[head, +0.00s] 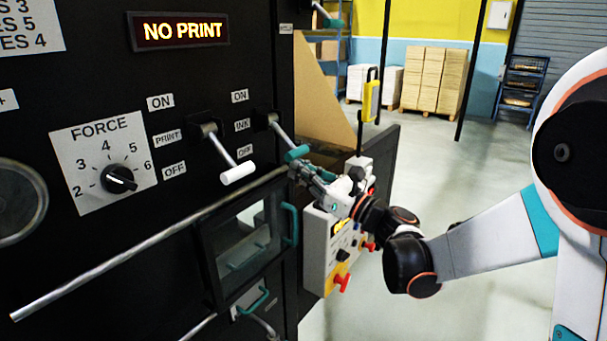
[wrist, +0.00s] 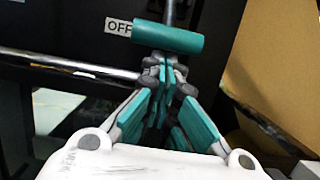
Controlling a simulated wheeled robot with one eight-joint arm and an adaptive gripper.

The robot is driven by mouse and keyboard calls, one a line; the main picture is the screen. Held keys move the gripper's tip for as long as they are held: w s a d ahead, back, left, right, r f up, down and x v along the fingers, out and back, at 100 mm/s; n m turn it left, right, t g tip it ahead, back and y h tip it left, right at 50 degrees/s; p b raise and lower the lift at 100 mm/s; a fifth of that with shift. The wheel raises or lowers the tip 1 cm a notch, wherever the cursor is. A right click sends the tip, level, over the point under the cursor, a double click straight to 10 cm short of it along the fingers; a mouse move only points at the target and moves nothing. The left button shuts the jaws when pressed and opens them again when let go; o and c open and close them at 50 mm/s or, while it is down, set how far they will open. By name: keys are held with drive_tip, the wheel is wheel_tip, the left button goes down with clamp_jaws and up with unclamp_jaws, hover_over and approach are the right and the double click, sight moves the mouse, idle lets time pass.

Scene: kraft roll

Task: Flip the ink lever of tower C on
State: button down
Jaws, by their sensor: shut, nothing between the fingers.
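The ink lever (head: 297,153) has a metal shaft and a teal cross handle. It stands beside the ON, INK and OFF labels and slants down toward the OFF label (head: 245,151). Its teal handle also shows in the wrist view (wrist: 168,38), beside the OFF label. My gripper (head: 298,170) is shut and empty, with its fingertips just below the handle. In the wrist view the closed fingertips (wrist: 163,68) are right under the handle; I cannot tell whether they touch it. No tower letter is readable.
The print lever (head: 238,173), with a white handle, hangs down to the left. A metal rail (head: 150,240) runs below the levers. A lit sign (head: 180,30) reads NO PRINT. A control box (head: 335,240) with knobs is close under my gripper. Open floor lies to the right.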

drive_tip(key=shift+s+d+r+h+p, duration=0.25)
drive_tip(key=shift+r+h+p, duration=0.1)
drive_tip(key=shift+p, duration=0.55)
wheel_tip(320, 180, up, 17)
drive_tip(key=s+d+g+h+p, duration=0.1)
drive_tip(key=g+h+p, duration=0.8)
drive_tip(key=p, duration=1.6)
drive_tip(key=shift+s+d+h+p, duration=0.25)
drive_tip(key=shift+d+h+p, duration=0.25)
drive_tip(key=shift+h, duration=0.55)
drive_tip(key=shift+r, duration=0.1)
